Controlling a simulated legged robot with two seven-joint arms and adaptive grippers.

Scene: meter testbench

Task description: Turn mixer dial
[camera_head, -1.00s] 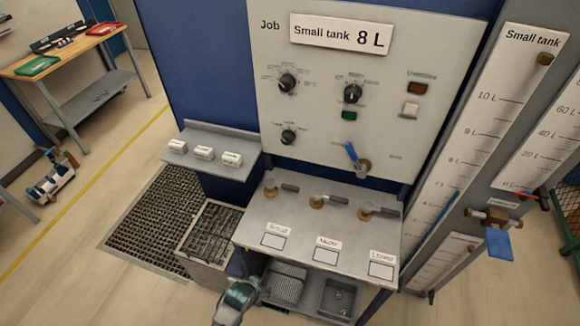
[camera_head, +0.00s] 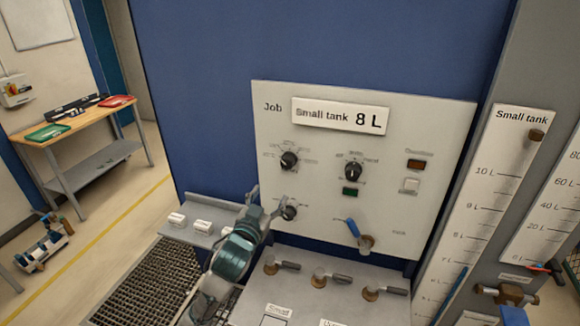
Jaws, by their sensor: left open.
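The light grey panel (camera_head: 400,215) carries three black dials: an upper left dial (camera_head: 289,160), an upper middle dial (camera_head: 352,171) and a lower left dial (camera_head: 289,210). Their small labels are too blurred to tell which is the mixer dial. My left gripper (camera_head: 267,197) is open at the panel's lower left. Its fingers point up, and the right finger overlaps the edge of the lower left dial in the picture. I cannot tell whether it touches the dial. My right gripper is not in view.
A blue-handled valve (camera_head: 353,228) sticks out low on the panel. A shelf with small white blocks (camera_head: 203,227) is left of my arm. Several valves with grey handles (camera_head: 331,278) stand on the bench below. The tank gauge (camera_head: 495,180) is at the right.

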